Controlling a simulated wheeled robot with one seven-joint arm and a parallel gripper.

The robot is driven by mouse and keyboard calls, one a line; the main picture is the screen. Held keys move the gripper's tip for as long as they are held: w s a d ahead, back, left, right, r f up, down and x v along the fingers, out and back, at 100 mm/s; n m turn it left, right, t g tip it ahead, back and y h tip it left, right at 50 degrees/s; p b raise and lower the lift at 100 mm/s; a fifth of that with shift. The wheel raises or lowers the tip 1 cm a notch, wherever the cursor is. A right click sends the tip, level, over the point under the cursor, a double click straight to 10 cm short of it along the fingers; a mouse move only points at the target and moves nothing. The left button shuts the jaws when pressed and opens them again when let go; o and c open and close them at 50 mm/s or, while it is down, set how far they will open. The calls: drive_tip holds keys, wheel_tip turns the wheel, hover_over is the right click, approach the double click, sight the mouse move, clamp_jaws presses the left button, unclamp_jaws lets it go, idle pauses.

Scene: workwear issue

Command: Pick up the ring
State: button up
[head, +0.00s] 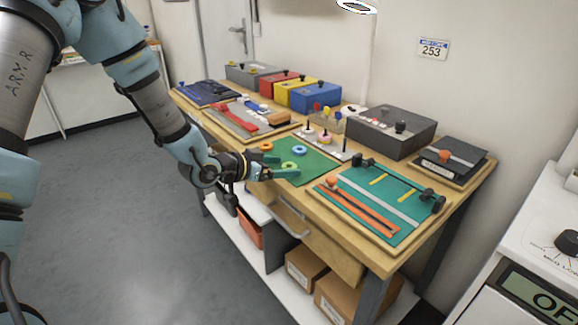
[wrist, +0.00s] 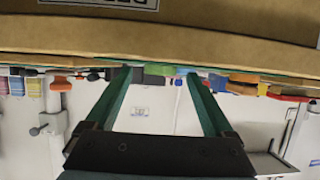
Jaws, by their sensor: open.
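Several rings lie on a green mat (head: 318,164) on the workbench: an orange ring (head: 266,147), a blue ring (head: 299,150) and a green ring (head: 289,166). My gripper (head: 290,173) reaches over the bench's front edge, low beside the green ring in the head view. In the wrist view my gripper (wrist: 158,76) is open, its two green fingers well apart. Between the fingertips a green shape (wrist: 160,70) shows edge-on, probably the green ring. I cannot tell whether a finger touches it.
Behind the mat stands a white board with pegs (head: 328,145). To the right is a green panel with black knobs (head: 385,205). To the left is a tray with red tools (head: 238,117). Colored boxes and a grey box (head: 390,130) line the wall. A drawer handle (head: 292,222) juts out below.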

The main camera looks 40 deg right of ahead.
drive_tip(key=shift+c, duration=0.4)
clamp_jaws()
drive_tip(key=shift+r, duration=0.1)
